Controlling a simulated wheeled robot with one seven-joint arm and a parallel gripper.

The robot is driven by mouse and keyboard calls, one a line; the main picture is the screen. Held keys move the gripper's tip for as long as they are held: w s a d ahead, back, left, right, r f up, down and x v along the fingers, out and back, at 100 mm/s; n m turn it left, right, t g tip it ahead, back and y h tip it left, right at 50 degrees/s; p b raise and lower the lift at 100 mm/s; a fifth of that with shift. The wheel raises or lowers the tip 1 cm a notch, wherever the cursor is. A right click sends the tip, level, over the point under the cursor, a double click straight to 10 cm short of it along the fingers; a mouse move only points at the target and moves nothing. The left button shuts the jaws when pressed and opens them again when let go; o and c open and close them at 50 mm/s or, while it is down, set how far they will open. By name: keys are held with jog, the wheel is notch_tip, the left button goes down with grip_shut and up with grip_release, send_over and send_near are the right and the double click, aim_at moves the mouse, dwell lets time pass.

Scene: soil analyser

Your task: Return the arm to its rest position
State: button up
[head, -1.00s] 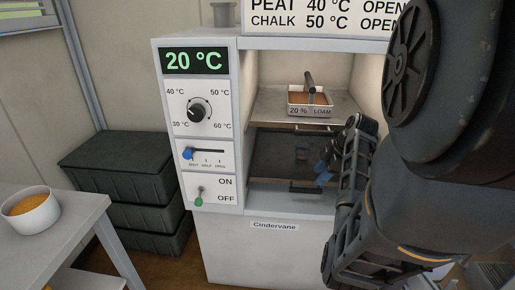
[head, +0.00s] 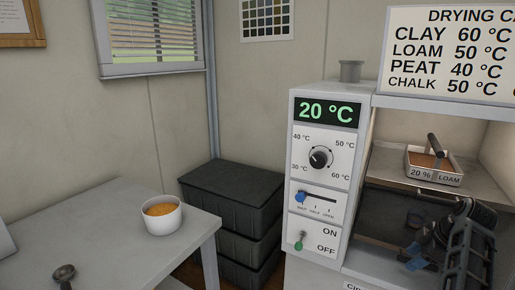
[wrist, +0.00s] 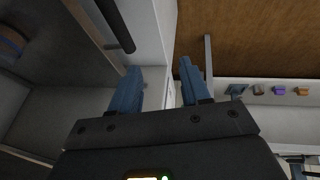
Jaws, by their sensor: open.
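My gripper (head: 417,258) is at the right in the head view, in front of the open chamber of the analyser (head: 291,206). Its two blue fingers also show in the wrist view (wrist: 160,90), spread apart with nothing between them. In the head view, a white tray labelled 20 % LOAM (head: 435,178) holds brown soil and has a dark upright handle. It sits on the chamber's upper shelf, above and behind my gripper. Much of my arm is cut off by the frame's edge.
The front panel has a dial (head: 320,158), a blue slider (head: 300,197), and a green-tipped switch (head: 300,243); its display reads 20 °C. A grey table (head: 110,225) carries a white bowl of orange material (head: 162,216) and a scoop (head: 64,273). Dark crates (head: 232,190) stand between.

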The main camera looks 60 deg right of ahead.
jog(key=w+a+f, duration=0.5)
jog(key=w, duration=0.4)
jog(key=w+a+f+t+h, duration=0.1)
jog(key=w+a, duration=0.3)
jog(key=a, duration=0.3)
jog(key=w+a+f+m+h, duration=0.1)
jog(key=w+a+f, duration=0.15)
jog(key=a, duration=0.45)
jog(key=w+a+t+h, duration=0.1)
jog(key=w+a, duration=0.3)
jog(key=a, duration=0.3)
jog(key=s+a+r+t, duration=0.1)
jog(key=a+r+t, duration=0.3)
jog(key=a, duration=0.9)
jog(key=s+a+r+t+y, duration=0.2)
jog(key=a+r, duration=0.3)
jog(key=r, duration=0.3)
jog(key=s+a+r+t+y, duration=0.2)
jog(key=s+a+r, duration=0.3)
jog(key=r, duration=0.3)
jog(key=shift+s+a+r+n+t+y, duration=0.2)
jog(key=shift+s+a+n+t+y, duration=0.15)
jog(key=shift+y, duration=0.35)
jog(key=shift+w, duration=0.1)
